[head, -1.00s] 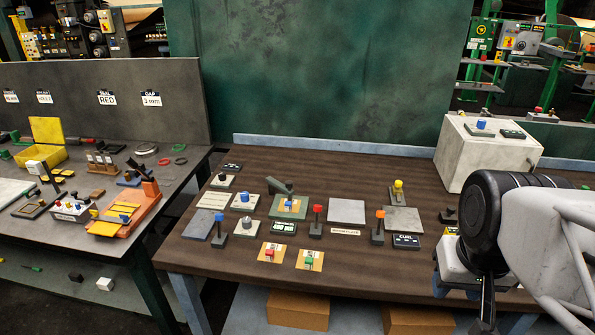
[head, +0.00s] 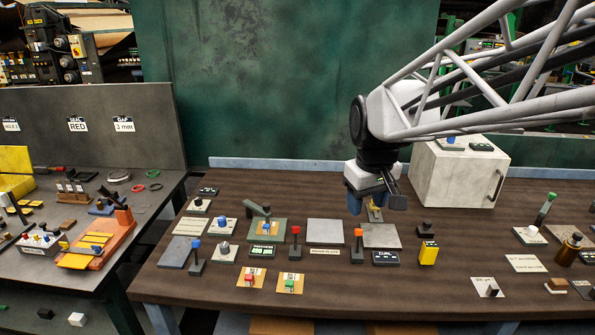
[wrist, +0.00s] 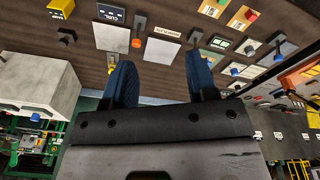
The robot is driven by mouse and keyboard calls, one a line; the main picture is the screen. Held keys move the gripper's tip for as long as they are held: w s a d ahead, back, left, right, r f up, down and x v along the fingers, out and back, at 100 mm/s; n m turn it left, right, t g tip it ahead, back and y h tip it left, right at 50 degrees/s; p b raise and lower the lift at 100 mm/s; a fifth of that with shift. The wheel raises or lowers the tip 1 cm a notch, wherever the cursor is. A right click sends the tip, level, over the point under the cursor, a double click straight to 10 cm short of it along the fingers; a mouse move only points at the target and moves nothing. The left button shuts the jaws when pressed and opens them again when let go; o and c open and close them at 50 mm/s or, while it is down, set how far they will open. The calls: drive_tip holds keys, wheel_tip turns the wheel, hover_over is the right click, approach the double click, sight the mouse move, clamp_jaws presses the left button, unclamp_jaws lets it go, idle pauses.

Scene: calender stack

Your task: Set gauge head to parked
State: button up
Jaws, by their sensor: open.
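No readable label marks a gauge head, so I cannot tell which fixture it is. A dark green base with a lever (head: 258,211) and orange-tan plate stands left of centre, behind a lit readout (head: 263,251). A small yellow-tan fixture (head: 375,213) sits at the back of the bench, partly hidden by my gripper; it shows in the wrist view (wrist: 112,63) beside the left finger. My gripper (head: 376,202) points down over that back area, its blue fingers apart. In the wrist view my gripper (wrist: 162,82) is open with nothing between the fingers.
A pale box (head: 460,178) stands close right of my gripper. Upright levers with red (head: 295,240) and orange (head: 358,243) knobs rise from the bench. A yellow block (head: 428,252) and a CURL readout (head: 386,257) lie in front. The bench's front strip (head: 350,285) is mostly bare.

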drive_tip(key=w+a+f+n, duration=0.35)
drive_tip(key=w+a, duration=0.75)
drive_tip(key=w, duration=0.4)
drive_tip(key=n+g, duration=0.2)
drive_tip(key=n, duration=0.3)
hover_over(266, 204)
wheel_tip(266, 204, down, 9)
drive_tip(key=shift+f, duration=0.1)
drive_tip(key=shift+s+f, duration=0.1)
drive_tip(key=shift+f, duration=3.8)
clamp_jaws()
